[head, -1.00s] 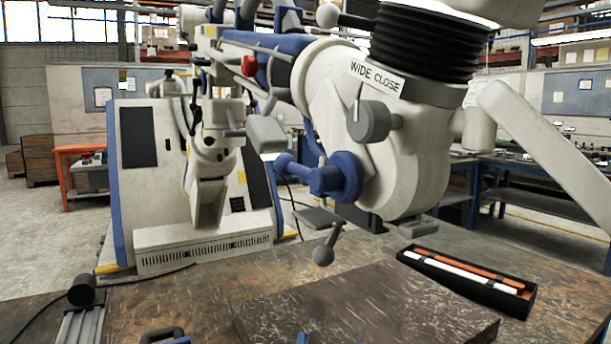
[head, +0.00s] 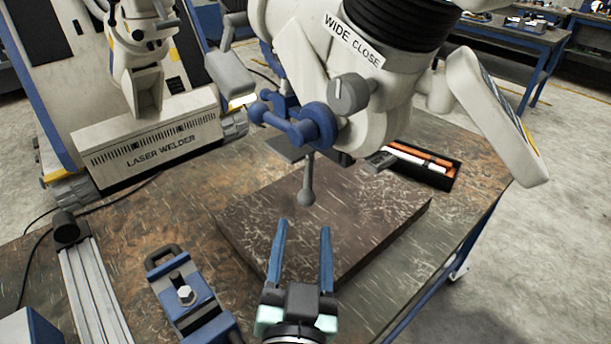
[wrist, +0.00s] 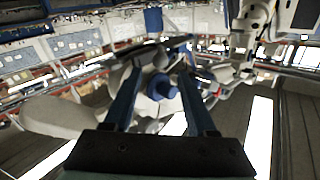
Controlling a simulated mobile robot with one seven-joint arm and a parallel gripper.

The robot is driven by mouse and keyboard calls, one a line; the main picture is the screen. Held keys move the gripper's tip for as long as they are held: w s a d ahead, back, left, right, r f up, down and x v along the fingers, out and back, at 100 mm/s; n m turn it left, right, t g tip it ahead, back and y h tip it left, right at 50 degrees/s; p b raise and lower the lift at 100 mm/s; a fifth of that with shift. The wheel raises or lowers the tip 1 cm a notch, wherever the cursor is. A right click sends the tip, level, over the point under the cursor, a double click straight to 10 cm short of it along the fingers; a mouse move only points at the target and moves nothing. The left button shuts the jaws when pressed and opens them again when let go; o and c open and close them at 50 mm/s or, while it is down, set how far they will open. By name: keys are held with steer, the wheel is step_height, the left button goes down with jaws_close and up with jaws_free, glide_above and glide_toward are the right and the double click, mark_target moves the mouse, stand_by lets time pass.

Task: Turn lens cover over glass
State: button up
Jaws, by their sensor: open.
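The white microscope head (head: 380,115) hangs over the bench, with a "WIDE CLOSE" label, a grey knob and a blue clamp handle. Under it is a flat dark plate (head: 287,151), which looks like the lens cover, with a grey ball-ended lever (head: 306,188) hanging near it. The glass itself is hidden in the head view. My gripper (head: 303,226) is open and empty, its two blue fingers pointing towards the head, just below the ball lever in the picture. In the wrist view the open fingers (wrist: 159,76) frame the blurred underside of the microscope head; lens details cannot be made out.
A dark stone-like slab (head: 345,225) lies on the bench beneath the head. A blue clamp block (head: 188,298) and a metal rail (head: 92,295) are at left. A black tray (head: 437,172) with orange and white rods is at right. A laser welder (head: 150,130) stands behind.

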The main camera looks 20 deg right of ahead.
mark_target(308, 183)
steer(key=p+x, duration=0.1)
steer(key=x, duration=0.9)
steer(key=shift+w+d+p, duration=0.1)
steer(key=shift+w+p, duration=0.1)
steer(key=shift+p, duration=0.2)
steer(key=shift+c, duration=0.4)
jaws_close()
stand_by(0.5)
